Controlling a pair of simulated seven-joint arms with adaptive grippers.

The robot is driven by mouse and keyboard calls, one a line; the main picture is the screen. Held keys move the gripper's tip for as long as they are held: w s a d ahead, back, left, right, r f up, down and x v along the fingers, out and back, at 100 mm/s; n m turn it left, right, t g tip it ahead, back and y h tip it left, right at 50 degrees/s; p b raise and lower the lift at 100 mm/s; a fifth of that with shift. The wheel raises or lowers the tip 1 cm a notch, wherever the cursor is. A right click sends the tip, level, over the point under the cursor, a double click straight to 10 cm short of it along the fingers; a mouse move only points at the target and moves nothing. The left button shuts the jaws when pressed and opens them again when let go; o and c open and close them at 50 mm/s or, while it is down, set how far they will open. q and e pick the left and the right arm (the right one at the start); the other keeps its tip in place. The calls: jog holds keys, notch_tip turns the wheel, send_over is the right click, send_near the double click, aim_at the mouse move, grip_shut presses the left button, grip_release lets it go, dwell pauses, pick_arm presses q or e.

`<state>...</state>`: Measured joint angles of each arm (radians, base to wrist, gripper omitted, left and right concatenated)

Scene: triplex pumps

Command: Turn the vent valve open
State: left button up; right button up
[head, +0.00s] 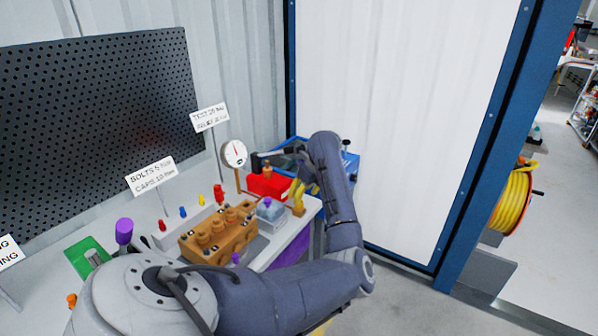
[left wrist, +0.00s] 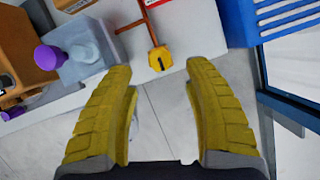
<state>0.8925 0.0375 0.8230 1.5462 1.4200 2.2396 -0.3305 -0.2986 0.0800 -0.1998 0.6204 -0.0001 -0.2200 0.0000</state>
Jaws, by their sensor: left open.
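The vent valve seems to be the yellow knob (left wrist: 160,59) with a dark mark, on the end of a thin brown pipe at the edge of the bench. In the left wrist view it sits just beyond and between the tips of my left gripper (left wrist: 158,72), whose yellow fingers are wide apart and empty. No contact shows. In the head view my left gripper (head: 300,189) is small and partly covered by my arm, above the front right bench corner. A yellow-orange part (head: 299,210) shows just below it, probably the same valve. My right gripper is not in view.
The brown pump block (head: 219,231), a red box (head: 268,184) and a gauge (head: 234,153) crowd the bench. A blue crate (head: 350,165) is behind my arm.

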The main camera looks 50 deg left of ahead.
pick_arm(q)
jog(key=shift+x, duration=3)
grip_shut()
